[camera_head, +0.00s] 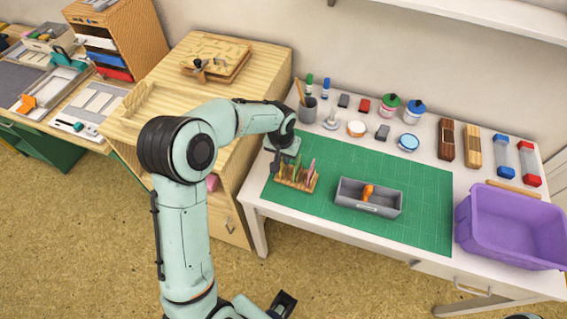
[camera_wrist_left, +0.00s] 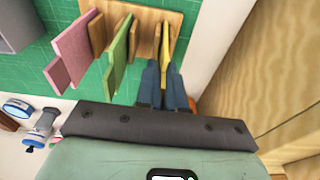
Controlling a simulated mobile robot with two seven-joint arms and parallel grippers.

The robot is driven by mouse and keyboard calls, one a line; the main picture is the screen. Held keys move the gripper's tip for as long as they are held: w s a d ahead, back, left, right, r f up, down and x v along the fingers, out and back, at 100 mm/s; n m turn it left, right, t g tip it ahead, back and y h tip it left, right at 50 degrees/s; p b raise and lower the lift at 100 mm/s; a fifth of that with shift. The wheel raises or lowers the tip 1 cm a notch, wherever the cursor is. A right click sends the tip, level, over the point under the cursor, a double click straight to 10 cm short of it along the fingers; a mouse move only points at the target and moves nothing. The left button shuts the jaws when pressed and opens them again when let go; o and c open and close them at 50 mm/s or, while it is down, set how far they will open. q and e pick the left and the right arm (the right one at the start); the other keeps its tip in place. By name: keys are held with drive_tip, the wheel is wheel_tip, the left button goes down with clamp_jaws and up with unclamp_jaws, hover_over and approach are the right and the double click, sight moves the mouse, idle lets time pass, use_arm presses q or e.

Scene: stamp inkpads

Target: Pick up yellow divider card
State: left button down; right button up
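The yellow divider card (camera_wrist_left: 165,42) stands in a slot of a wooden rack (camera_wrist_left: 148,17), at the right end of the cards in the left wrist view. In the head view the rack (camera_head: 298,184) sits at the left end of the green mat. My left gripper (camera_wrist_left: 163,70) is over the rack, its two dark fingers close together on either side of the yellow card's near edge. They appear shut on it; the exact contact is hard to see. In the head view my left gripper (camera_head: 284,160) partly hides the cards. My right gripper is not clearly in view.
A grey tray (camera_head: 368,197) with an orange-handled thing is right of the rack. A purple bin (camera_head: 510,225) stands at the right. Pads and stamps line the back. The mat (camera_head: 425,180) is otherwise clear.

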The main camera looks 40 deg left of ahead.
use_arm(q)
drive_tip(key=shift+r, duration=0.15)
wheel_tip(320, 180, up, 20)
drive_tip(key=p, duration=0.2)
use_arm(e)
drive_tip(key=r, duration=0.1)
drive_tip(key=w+r, duration=0.1)
drive_tip(key=shift+w+r, duration=0.15)
drive_tip(key=shift+r, duration=0.2)
use_arm(q)
drive_tip(key=shift+f, duration=0.2)
idle(0.6)
